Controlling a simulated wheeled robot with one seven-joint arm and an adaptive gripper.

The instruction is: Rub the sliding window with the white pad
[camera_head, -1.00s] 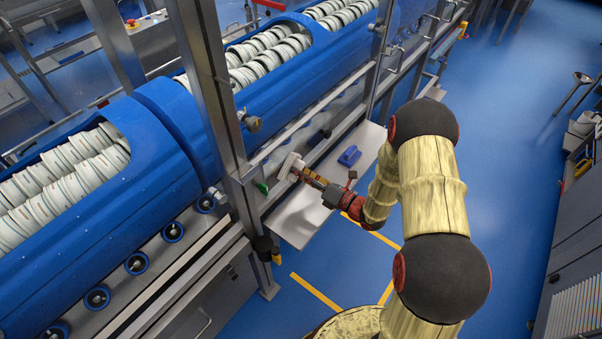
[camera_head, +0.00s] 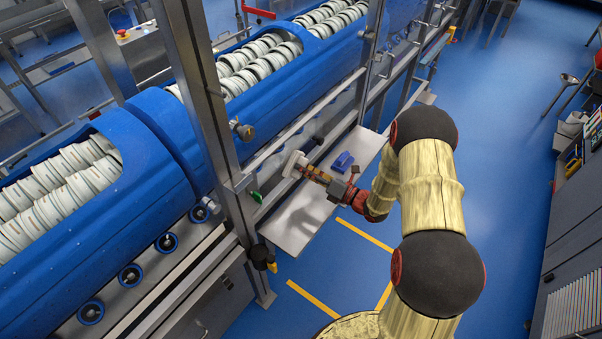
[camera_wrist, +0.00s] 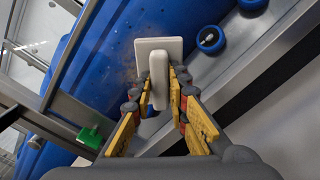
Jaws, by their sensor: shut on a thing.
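The white pad (camera_head: 292,163) is a flat square plate with a raised white grip. My gripper (camera_head: 305,169) is shut on that grip and holds the pad out at the machine's side, above the grey shelf. In the wrist view the pad (camera_wrist: 172,46) faces away from my gripper (camera_wrist: 161,100), its plate beyond the fingertips. The sliding window is a clear pane (camera_head: 322,125) in a metal frame along the machine. A brownish smudge shows near the pad in the wrist view. I cannot tell whether the pad touches the pane.
A metal post (camera_head: 203,90) stands left of the pad. A green handle (camera_wrist: 90,137) sits on the frame. The blue floor to the right is open.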

